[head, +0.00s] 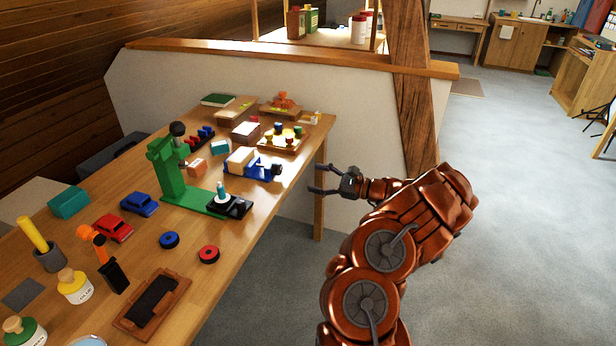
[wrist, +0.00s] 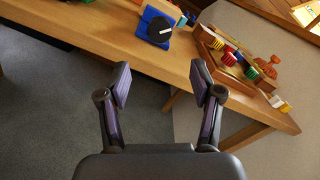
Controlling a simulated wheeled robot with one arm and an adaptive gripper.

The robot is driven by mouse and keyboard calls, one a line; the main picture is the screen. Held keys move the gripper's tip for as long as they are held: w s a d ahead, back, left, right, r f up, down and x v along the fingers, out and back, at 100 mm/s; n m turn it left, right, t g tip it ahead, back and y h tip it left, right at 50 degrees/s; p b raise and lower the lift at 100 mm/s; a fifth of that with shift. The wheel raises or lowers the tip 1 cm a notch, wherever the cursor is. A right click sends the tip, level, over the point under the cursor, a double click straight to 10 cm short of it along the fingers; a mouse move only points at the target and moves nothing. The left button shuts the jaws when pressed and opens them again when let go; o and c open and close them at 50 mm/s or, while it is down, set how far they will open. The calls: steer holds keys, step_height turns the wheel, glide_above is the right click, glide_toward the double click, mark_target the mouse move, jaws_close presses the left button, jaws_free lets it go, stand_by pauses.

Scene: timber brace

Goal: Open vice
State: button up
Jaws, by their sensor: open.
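The blue vice (head: 262,171) stands on the workbench near its right edge, with a dark handle on its right end. A pale block (head: 241,158) sits at its left part; I cannot tell whether the jaws clamp it. In the wrist view the vice (wrist: 150,22) is at the top, its round black knob (wrist: 159,29) facing me. My gripper (head: 316,179) is open and empty, off the right edge of the bench and apart from the vice. In the wrist view my gripper (wrist: 161,82) has its fingers spread below the knob.
The wooden workbench (head: 265,225) carries a green press (head: 166,165) left of the vice and a tray with coloured pegs (head: 281,138) behind it. Red and blue toy cars stand further left. A wooden post (head: 410,90) and low wall are behind my arm. Floor is clear at right.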

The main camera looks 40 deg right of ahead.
steer(key=shift+s, duration=0.15)
steer(key=m, duration=0.6)
glide_toward(280, 169)
steer(key=w, duration=0.2)
steer(key=shift+a+x, duration=0.15)
steer(key=shift+x, duration=1.9)
steer(key=shift+a+x, duration=0.15)
steer(key=shift+x, duration=1.9)
steer(key=shift+s+f, duration=0.1)
steer(key=shift+s, duration=0.1)
steer(key=shift+c, duration=0.2)
steer(key=c, duration=1.1)
steer(key=shift+f+n+b, duration=0.25)
steer(key=shift+n+b, duration=0.75)
steer(key=shift+b, duration=0.2)
steer(key=shift+r+n+b, duration=0.25)
steer(key=shift+n+b, duration=0.65)
steer(key=shift+n, duration=0.1)
